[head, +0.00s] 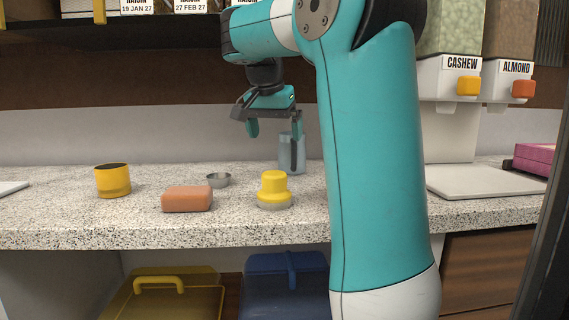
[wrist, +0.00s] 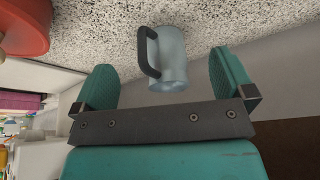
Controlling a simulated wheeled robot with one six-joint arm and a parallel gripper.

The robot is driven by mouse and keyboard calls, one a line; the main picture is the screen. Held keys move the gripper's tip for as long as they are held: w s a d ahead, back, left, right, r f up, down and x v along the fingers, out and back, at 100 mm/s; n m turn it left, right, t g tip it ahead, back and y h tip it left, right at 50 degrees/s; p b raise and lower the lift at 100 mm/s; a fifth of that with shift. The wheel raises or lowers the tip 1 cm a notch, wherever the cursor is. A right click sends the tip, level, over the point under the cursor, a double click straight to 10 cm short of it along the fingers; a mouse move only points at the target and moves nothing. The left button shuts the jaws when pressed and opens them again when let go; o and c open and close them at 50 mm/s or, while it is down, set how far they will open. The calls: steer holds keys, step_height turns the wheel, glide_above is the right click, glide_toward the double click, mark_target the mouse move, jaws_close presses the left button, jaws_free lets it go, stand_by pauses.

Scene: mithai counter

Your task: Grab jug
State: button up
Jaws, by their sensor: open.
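The jug (head: 286,155) is a translucent bluish-grey vessel with a dark handle, standing upright on the speckled counter near the back wall. In the wrist view the jug (wrist: 172,62) shows beyond the fingertips, between their lines, with its dark handle on the left. My gripper (head: 272,128) has teal fingers spread apart and is empty. It is above the counter, by the upper part of the jug in the head view. In the wrist view my gripper (wrist: 168,74) is open, and the jug does not appear to be held.
On the counter (head: 110,230) are a yellow cup (head: 113,181), an orange-brown block (head: 187,199), a small metal bowl (head: 218,180) and a yellow-topped container (head: 274,188). Cashew (head: 448,78) and almond (head: 510,80) dispensers stand right. A shelf (head: 150,22) hangs above.

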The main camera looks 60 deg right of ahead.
mark_target(288, 136)
steer(key=d, duration=0.2)
steer(key=w+d, duration=0.1)
steer(key=d, duration=0.5)
steer(key=shift+w, duration=0.25)
steer(key=b+x, duration=0.1)
steer(key=x, duration=0.1)
steer(key=b+x, duration=0.2)
steer(key=x, duration=0.1)
steer(key=shift+w+d+f, duration=0.1)
steer(key=shift+d, duration=0.3)
steer(key=c, duration=1)
